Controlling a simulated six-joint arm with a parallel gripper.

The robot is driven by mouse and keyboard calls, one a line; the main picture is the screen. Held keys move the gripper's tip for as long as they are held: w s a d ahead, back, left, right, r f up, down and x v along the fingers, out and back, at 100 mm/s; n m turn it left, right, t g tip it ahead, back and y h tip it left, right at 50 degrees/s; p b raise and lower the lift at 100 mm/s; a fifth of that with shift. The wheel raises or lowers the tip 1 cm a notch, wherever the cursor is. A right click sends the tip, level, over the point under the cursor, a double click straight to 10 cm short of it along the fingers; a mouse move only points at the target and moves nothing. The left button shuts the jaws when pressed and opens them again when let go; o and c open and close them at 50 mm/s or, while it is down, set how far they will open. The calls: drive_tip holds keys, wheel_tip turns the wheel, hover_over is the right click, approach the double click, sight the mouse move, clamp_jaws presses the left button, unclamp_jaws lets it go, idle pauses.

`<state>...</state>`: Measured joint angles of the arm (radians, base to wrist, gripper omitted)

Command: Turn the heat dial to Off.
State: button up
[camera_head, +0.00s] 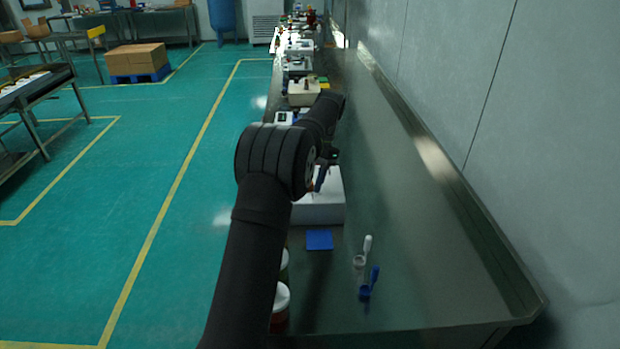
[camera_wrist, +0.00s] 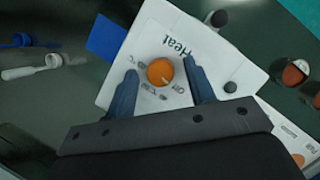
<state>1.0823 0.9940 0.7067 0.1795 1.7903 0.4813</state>
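The orange heat dial (camera_wrist: 160,72) sits on the white Heat panel (camera_wrist: 150,38) in the wrist view. A pale mark on the dial faces the lower right, towards the printed "Off" label; its exact setting is too small to tell. My gripper (camera_wrist: 161,67) is open, with one blue finger left of the dial and one right of it. Gaps show between the fingers and the dial, and I cannot tell their height above the panel. In the head view the white device (camera_head: 320,208) stands on the bench, partly hidden by my arm, and the dial is hidden.
A blue square (camera_head: 319,240) lies in front of the device. White and blue scoops (camera_head: 368,285) lie on the bench to the right. White-lidded jars (camera_head: 281,297) stand at the left bench edge. More equipment (camera_head: 303,92) lines the bench behind. A wall runs along the right.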

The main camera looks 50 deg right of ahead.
drive_tip(key=v, duration=0.7)
drive_tip(key=shift+r, duration=0.2)
drive_tip(key=shift+f, duration=0.15)
drive_tip(key=shift+x, duration=3.55)
